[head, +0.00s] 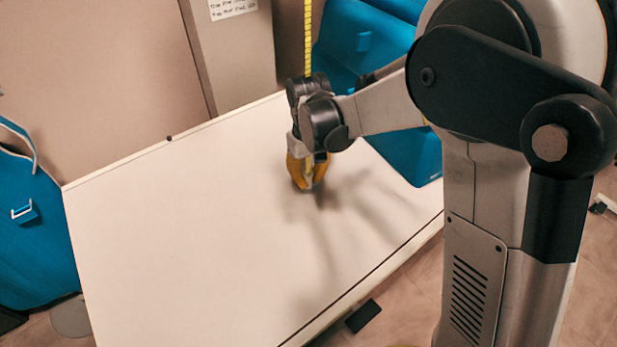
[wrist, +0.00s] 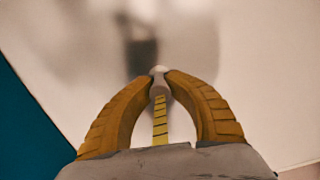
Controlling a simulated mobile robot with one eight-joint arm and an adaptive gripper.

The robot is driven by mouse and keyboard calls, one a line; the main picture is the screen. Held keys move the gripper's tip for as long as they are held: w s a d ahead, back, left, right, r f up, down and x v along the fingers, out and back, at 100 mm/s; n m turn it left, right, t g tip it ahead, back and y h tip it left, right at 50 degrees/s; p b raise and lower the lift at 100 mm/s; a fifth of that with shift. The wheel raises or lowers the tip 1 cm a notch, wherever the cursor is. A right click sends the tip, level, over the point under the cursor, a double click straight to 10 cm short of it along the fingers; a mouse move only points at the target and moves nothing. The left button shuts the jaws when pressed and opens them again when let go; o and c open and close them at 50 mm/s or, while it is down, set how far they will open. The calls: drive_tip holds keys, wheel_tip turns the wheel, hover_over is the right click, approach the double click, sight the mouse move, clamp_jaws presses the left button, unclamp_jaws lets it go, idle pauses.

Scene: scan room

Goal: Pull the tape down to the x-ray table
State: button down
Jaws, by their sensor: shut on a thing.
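The yellow tape (head: 308,40) hangs down from above the top of the head view and runs behind my wrist. My gripper (head: 309,184) points down with its orange fingers shut on the tape's lower end, low over the white x-ray table (head: 190,220). In the wrist view the yellow tape (wrist: 160,122) runs between the fingers of my gripper (wrist: 160,74), and a small pale tip shows at the fingertips. The table (wrist: 60,60) lies beyond them with a dark shadow. I cannot tell whether the tip touches the table.
A blue padded seat (head: 35,240) stands left of the table, and another blue chair (head: 345,45) stands behind it at the right. A grey column with a paper label (head: 232,8) rises at the back. The tabletop is otherwise clear.

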sight(309, 174)
drive_tip(key=c, duration=1.4)
unclamp_jaws()
drive_tip(key=shift+o, duration=0.2)
wheel_tip(309, 174, up, 12)
drive_tip(key=s+d+r+m+t, duration=0.2)
drive_tip(key=s+d+m+t, duration=0.3)
drive_tip(key=s+d, duration=1)
drive_tip(key=shift+s+d+t, duration=0.25)
drive_tip(key=shift+s+t, duration=0.85)
drive_tip(key=shift+s, duration=0.3)
drive_tip(key=shift+r, duration=0.1)
